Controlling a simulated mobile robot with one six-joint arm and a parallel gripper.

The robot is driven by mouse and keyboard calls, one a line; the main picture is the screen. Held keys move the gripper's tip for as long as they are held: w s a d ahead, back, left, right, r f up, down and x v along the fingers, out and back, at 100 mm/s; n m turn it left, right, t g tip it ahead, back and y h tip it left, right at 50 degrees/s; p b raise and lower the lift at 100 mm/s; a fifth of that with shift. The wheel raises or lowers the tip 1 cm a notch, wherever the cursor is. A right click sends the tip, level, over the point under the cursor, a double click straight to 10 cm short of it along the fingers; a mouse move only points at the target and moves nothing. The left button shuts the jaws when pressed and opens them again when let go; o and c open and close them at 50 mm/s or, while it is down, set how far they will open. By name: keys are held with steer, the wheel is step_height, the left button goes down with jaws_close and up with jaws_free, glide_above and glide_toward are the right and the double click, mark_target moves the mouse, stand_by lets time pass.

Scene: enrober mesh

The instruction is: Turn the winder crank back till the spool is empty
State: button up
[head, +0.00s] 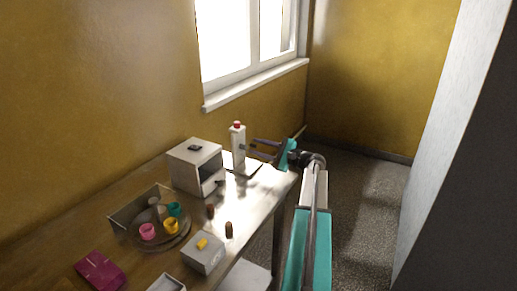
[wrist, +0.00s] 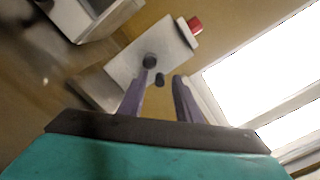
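A white upright unit (head: 238,158) with a red cap stands near the table's far end. In the wrist view the unit (wrist: 135,65) appears tilted, with the red cap (wrist: 194,25) at its upper right. A dark round hub (wrist: 150,61) and a smaller dark knob (wrist: 159,79) stick out of its face; they look like the crank, but I cannot confirm this. No spool is clearly made out. My gripper (wrist: 163,78) is open, its two purple-grey fingers apart. The left fingertip overlaps the hub's lower edge in the picture; contact cannot be told. The small knob shows between the fingers.
A white box (head: 193,166) with a dark front stands left of the unit. Nearer are a round tray (head: 176,241) with coloured cups, two brown pieces (head: 229,230), a small grey box (head: 203,254) with a yellow top and a magenta item (head: 100,270). A window (head: 250,35) is behind.

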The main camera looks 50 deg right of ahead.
steer(key=shift+s, duration=0.1)
steer(key=b+v, duration=0.2)
steer(key=v, duration=1.1)
steer(key=shift+s+f, duration=0.1)
steer(key=shift+s, duration=0.2)
steer(key=shift+s, duration=0.15)
